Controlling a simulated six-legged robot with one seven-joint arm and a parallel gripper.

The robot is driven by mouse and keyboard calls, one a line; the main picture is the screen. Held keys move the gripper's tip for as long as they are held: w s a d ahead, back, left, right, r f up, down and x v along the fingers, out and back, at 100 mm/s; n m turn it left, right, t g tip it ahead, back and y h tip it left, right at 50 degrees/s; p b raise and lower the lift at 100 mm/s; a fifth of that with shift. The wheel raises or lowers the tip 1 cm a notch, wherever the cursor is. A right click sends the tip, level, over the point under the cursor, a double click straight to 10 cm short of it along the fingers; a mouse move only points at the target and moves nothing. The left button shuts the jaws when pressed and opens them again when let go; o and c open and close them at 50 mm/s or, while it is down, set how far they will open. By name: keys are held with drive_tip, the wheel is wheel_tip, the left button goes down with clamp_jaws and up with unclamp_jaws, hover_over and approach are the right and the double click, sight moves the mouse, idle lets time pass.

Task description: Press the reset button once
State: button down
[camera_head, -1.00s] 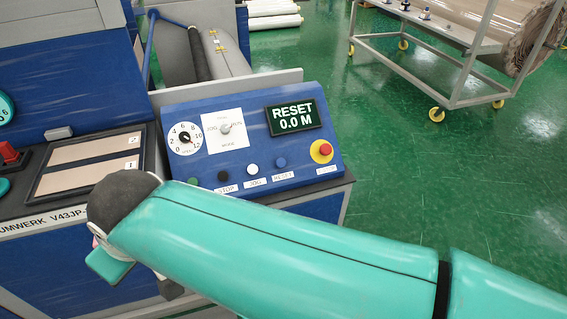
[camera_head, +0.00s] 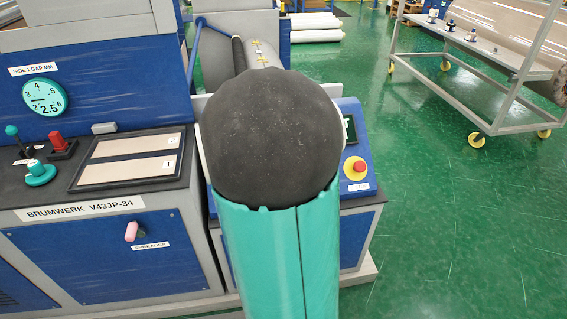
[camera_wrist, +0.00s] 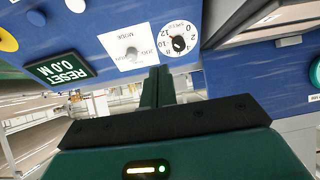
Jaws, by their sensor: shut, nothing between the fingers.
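The blue reset button (camera_wrist: 36,18) shows near the top left of the wrist view, on the blue control panel (camera_wrist: 95,25). The display (camera_wrist: 60,68) beside it shows upside down there and reads RESET 0.0 M. My gripper (camera_wrist: 158,72) is shut and empty, with its dark green fingertips in front of the panel between the mode knob and the speed dial, some way right of the button. I cannot tell whether the tips touch the panel. In the head view my arm hides the gripper, the reset button and most of the panel.
The white jog button (camera_wrist: 76,5) is beside the reset button. The red emergency stop (camera_head: 359,167) sits on a yellow base at the panel's right end. The mode knob (camera_wrist: 131,53) and speed dial (camera_wrist: 179,43) are near my fingers. A wheeled rack (camera_head: 480,70) stands on the open green floor.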

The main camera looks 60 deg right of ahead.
drive_tip(key=s+d+f+m+g+h, duration=0.2)
drive_tip(key=s+d+f, duration=0.3)
drive_tip(key=s+d, duration=0.3)
drive_tip(key=s+d+f+m+g+h, duration=0.2)
drive_tip(key=s+d+f+h, duration=0.3)
drive_tip(key=s+d, duration=0.4)
drive_tip(key=d+f+g, duration=0.1)
drive_tip(key=d, duration=0.2)
drive_tip(key=shift+w+d+f, duration=0.65)
drive_tip(key=shift+f, duration=0.45)
drive_tip(key=shift+w+d+f, duration=0.7)
drive_tip(key=shift+f, duration=0.45)
drive_tip(key=shift+w+d+f, duration=0.65)
drive_tip(key=shift+f, duration=0.45)
drive_tip(key=shift+f, duration=0.1)
drive_tip(key=shift+w+d+f, duration=0.15)
drive_tip(key=shift+d+f, duration=0.05)
